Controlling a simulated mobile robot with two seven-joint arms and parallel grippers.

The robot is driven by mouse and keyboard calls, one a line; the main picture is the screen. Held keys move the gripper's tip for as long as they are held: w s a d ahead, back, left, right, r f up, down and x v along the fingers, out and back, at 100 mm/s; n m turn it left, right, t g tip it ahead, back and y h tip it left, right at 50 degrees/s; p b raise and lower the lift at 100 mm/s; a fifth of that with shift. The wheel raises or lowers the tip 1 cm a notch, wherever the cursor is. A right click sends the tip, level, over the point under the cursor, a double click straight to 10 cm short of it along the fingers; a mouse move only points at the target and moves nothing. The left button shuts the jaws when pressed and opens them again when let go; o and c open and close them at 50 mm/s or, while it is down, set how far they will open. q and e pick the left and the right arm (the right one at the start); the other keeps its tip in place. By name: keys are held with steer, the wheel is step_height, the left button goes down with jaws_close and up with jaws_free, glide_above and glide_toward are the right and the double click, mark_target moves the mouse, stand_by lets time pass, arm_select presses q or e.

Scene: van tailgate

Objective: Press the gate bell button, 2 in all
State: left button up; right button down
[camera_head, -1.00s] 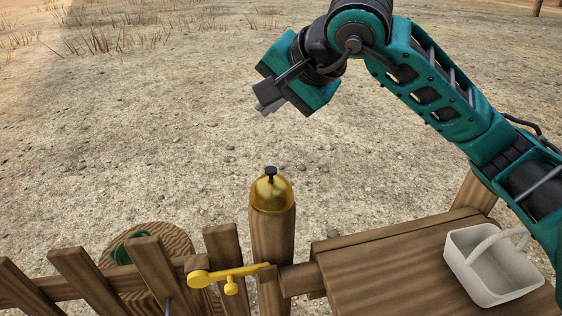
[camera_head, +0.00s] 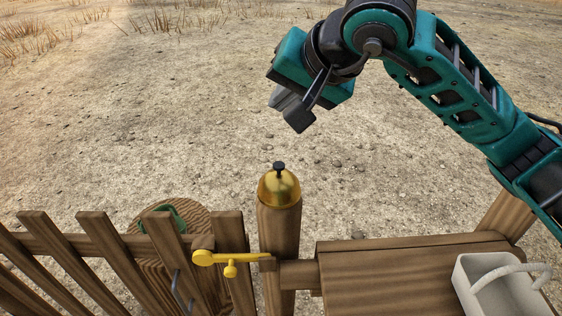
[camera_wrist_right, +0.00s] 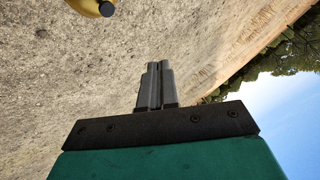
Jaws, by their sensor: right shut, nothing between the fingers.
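The gate bell is a brass dome (camera_head: 279,190) on top of a round wooden post (camera_head: 280,229), with a black button (camera_head: 279,166) standing up at its crown. My right gripper (camera_head: 291,110) is shut and empty, above the bell in the head view and apart from it. In the right wrist view its fingers (camera_wrist_right: 155,84) lie together with nothing between them. That view also shows part of the brass dome (camera_wrist_right: 86,7) and the black button (camera_wrist_right: 107,9) at the top edge, to the left of the fingers. My left gripper is not in view.
A slatted wooden gate (camera_head: 95,245) with a yellow latch (camera_head: 230,258) is left of the post. Behind it is a round wooden top (camera_head: 150,224) with a green object (camera_head: 163,215). A wooden bench (camera_head: 390,268) with a white basket (camera_head: 500,295) is at right. Open ground lies beyond.

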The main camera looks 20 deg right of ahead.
steer(key=b, duration=0.5)
glide_above(283, 167)
step_height(283, 167, down, 8)
steer(key=shift+r, duration=0.1)
steer(key=shift+f+b, duration=0.3)
steer(key=shift+f, duration=0.15)
stand_by(1.4)
steer(key=shift+f+b, duration=0.15)
steer(key=shift+b, duration=0.2)
steer(key=shift+f+b, duration=0.35)
steer(key=shift+b, duration=0.2)
